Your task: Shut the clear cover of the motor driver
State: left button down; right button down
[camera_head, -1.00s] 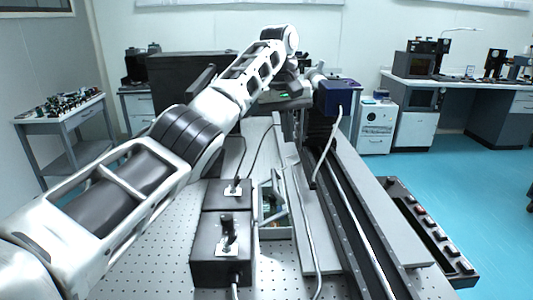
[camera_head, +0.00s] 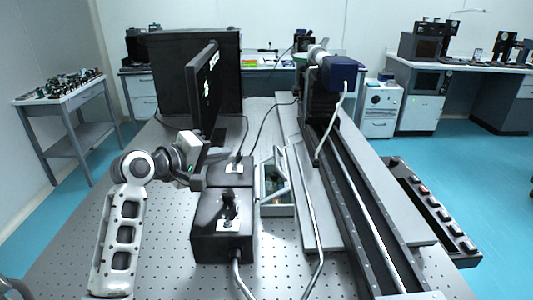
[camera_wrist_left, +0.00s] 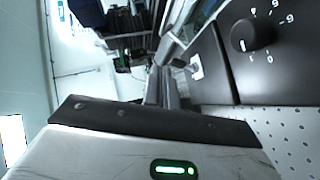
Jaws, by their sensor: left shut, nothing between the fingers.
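The motor driver looks like a small pale-framed box (camera_head: 277,210) on the optical table, right of two black boxes, in the head view. Its clear cover (camera_head: 283,166) appears raised and tilted, but its exact angle is hard to tell. My left gripper (camera_head: 202,180) is shut and empty beside the left side of the rear black box, with the black boxes between it and the driver. In the left wrist view its fingers (camera_wrist_left: 161,88) are together near a black box with a numbered knob (camera_wrist_left: 243,34). My right gripper is not in view.
The front black box (camera_head: 222,235) and rear black box (camera_head: 229,172) stand left of the driver, with cables. A monitor (camera_head: 205,90) stands behind them. A long black rail (camera_head: 345,190) runs along the right. Bare perforated table (camera_head: 165,240) lies at front left.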

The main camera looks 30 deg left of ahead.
pick_arm(q)
jog(key=p+x, duration=0.1)
jog(key=x, duration=0.8)
jog(key=shift+d, duration=0.1)
jog(key=w+d, duration=0.1)
jog(key=w+d+f+p, duration=0.1)
jog(key=shift+d+f, duration=0.25)
jog(key=shift+d, duration=0.05)
jog(key=shift+w+d+f, duration=0.3)
jog(key=shift+d, duration=0.05)
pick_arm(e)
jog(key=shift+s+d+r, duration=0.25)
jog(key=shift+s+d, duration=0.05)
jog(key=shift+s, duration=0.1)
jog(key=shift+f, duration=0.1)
